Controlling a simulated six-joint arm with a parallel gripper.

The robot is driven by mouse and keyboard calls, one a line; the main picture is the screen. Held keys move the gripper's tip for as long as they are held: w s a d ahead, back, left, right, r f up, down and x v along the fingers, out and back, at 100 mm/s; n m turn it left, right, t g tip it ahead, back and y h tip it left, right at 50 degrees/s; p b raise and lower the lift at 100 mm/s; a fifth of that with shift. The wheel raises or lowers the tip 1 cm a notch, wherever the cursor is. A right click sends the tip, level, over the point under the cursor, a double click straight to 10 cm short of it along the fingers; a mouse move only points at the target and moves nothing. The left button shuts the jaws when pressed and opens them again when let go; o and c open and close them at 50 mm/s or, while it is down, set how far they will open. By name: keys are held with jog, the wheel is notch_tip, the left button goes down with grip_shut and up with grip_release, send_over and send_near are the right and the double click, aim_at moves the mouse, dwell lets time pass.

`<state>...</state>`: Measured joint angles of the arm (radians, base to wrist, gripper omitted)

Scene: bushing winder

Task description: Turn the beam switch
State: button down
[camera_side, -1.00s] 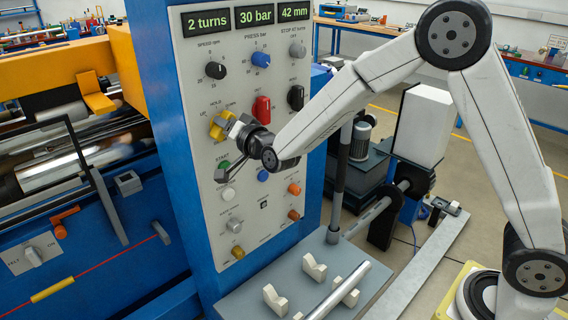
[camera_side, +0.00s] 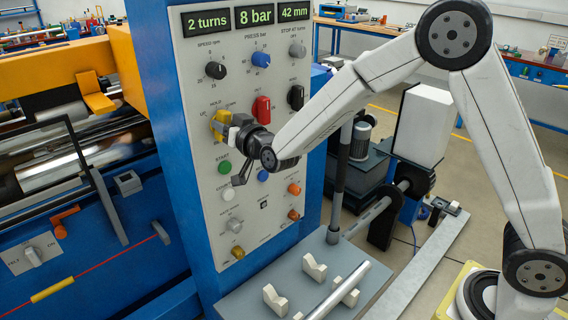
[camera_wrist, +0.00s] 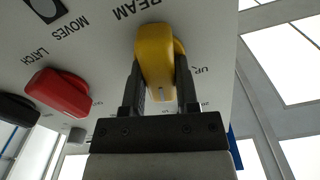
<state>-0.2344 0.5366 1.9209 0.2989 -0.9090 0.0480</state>
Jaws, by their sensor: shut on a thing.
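The beam switch is a yellow knob (camera_side: 220,121) on the grey control panel, in the row with the red knob. In the wrist view the yellow knob (camera_wrist: 155,50) stands under the word BEAM, between the two black fingers. My gripper (camera_wrist: 158,88) is shut on it, with one finger on each side. In the side view my gripper (camera_side: 229,131) reaches the panel from the right. Its fingers and wrist hide part of the knob and some of its labels. The knob looks about upright in the side view.
The red latch knob (camera_wrist: 62,93) is close beside the beam switch. A green button (camera_side: 224,167) and a white button (camera_side: 228,194) sit below on the panel. Displays at the top read 2 turns, 8 bar (camera_side: 252,15) and 42 mm. A grey tray (camera_side: 250,306) with pale supports stands below.

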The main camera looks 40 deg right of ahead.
jog(key=shift+n, duration=1.2)
jog(key=shift+c, duration=1.8)
grip_release()
jog(key=shift+s, duration=0.1)
jog(key=s, duration=0.7)
jog(key=shift+s, duration=0.3)
jog(key=shift+f, duration=0.1)
